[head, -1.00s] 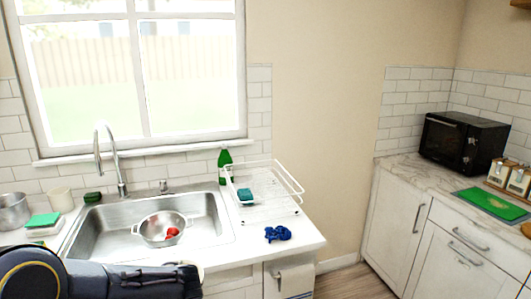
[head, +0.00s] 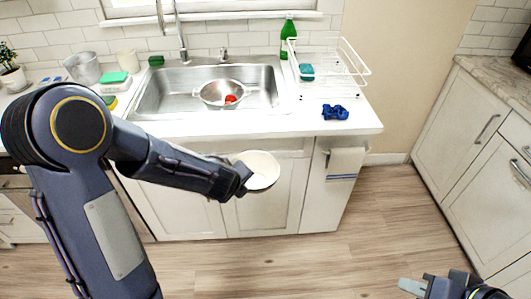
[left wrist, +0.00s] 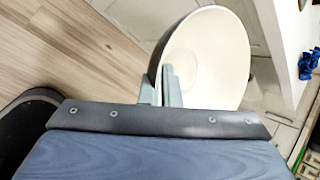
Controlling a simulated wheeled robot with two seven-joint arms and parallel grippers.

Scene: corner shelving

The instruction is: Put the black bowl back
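A bowl (head: 262,171), cream inside with a dark outer side, is held out in front of the sink cabinet in the head view. In the left wrist view the bowl (left wrist: 212,55) is tilted, with its wall between the fingers. My left gripper (left wrist: 168,88) is shut on the bowl's wall; in the head view its fingers are mostly hidden by the wrist and bowl. My right gripper (head: 418,287) shows at the bottom right, empty and far from the bowl. Only part of its fingers shows, so its opening is unclear.
The sink (head: 165,92) holds a metal colander (head: 208,94) with something red in it. A white dish rack (head: 330,68), a green bottle (head: 288,38) and a blue cloth (head: 335,112) are on the counter's right. A towel (head: 345,162) hangs below. The floor is clear.

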